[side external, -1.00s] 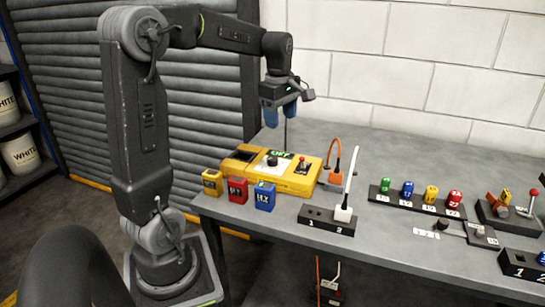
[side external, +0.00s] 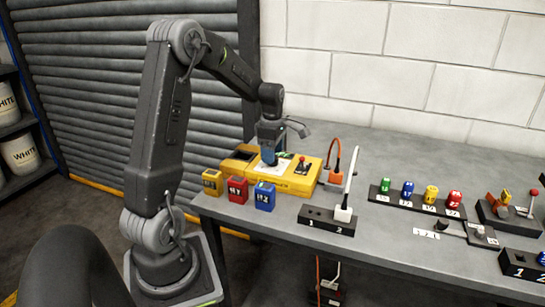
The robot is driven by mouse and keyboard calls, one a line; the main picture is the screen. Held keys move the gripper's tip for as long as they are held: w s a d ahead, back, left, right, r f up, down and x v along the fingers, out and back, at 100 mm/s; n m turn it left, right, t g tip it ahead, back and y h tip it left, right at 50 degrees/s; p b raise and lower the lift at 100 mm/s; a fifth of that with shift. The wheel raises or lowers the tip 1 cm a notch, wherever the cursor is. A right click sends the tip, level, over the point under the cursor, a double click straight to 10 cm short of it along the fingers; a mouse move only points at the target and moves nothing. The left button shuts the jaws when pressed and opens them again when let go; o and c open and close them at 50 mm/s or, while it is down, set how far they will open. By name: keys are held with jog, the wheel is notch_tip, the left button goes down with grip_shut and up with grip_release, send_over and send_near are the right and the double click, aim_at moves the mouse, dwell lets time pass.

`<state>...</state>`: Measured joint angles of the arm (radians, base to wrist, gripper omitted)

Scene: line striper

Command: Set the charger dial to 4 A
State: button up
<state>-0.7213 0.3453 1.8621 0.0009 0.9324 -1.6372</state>
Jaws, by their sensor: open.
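The yellow charger (side external: 290,180) sits on the left part of the grey bench. It carries a red-knobbed lever (side external: 302,161) on its right side. The black dial, on a white plate on the charger's top, is hidden behind my gripper. My gripper (side external: 269,160) points down over the dial plate, its blue fingers at or just above the dial. I cannot tell whether the fingers touch the dial. The gripper is open.
Yellow, red (side external: 237,190) and blue (side external: 264,196) blocks stand along the charger's front. A black two-slot holder (side external: 326,220) with a white plug (side external: 343,214) and an orange-cabled plug (side external: 335,177) are to the right. Coloured nozzles (side external: 431,194) stand in a rack farther right.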

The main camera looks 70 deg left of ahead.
jog(key=shift+f, duration=1)
jog(key=c, duration=0.9)
